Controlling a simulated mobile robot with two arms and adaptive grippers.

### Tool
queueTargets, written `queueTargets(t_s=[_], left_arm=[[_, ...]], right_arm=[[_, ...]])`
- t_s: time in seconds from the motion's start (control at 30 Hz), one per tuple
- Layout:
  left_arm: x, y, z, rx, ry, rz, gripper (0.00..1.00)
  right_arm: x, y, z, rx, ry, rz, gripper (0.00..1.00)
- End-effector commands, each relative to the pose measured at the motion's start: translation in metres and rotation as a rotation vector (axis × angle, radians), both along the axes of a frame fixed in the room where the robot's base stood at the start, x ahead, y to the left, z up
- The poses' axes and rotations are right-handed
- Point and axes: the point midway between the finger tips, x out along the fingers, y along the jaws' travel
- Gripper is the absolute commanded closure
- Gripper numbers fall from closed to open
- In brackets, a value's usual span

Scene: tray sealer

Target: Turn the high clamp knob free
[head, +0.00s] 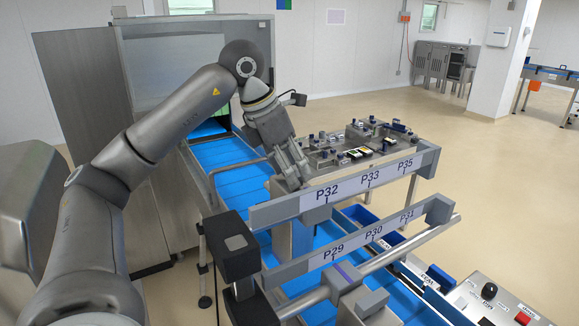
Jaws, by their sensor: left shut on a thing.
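My left gripper (293,172) reaches down behind the upper label rail (342,186), near its P32 end. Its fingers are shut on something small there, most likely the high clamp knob. The knob itself is hidden by the fingers and the rail, so I cannot see its shape or how it is turned. The upper rail carries the labels P32, P33 and P35. A lower rail (290,272) with P29, P30 and P31 runs below it. My right gripper is not in view.
A blue conveyor (230,177) runs under the rails from the open steel machine housing (85,95). A steel deck (340,150) with small fittings lies behind the upper rail. A black box (232,246) stands at the rails' left end. A button panel (490,305) is at lower right.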

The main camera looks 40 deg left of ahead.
Motion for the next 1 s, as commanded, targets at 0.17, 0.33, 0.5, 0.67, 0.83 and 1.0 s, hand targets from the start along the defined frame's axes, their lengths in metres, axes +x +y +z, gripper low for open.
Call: queueTargets(t_s=[0.17,0.33,0.5,0.67,0.83,1.0], left_arm=[[0.0002,0.0000,0.0009,0.000,-0.002,0.026,0.72],[0.0002,0.0003,0.0009,0.001,-0.002,0.030,0.72],[0.0001,0.0003,0.0010,0.001,-0.002,0.030,0.72],[0.0001,0.0003,0.0009,0.001,-0.001,0.029,0.33],[-0.0001,0.0001,0.0005,0.000,-0.001,0.028,0.27],[-0.0001,-0.0002,0.0003,0.001,0.000,0.027,0.27]], right_arm=[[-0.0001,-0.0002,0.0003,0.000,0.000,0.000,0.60],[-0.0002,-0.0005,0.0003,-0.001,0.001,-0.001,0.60],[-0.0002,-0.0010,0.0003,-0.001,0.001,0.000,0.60],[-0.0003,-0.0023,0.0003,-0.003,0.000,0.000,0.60],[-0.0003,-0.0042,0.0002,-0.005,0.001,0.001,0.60],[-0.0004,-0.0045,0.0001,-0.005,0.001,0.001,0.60]])
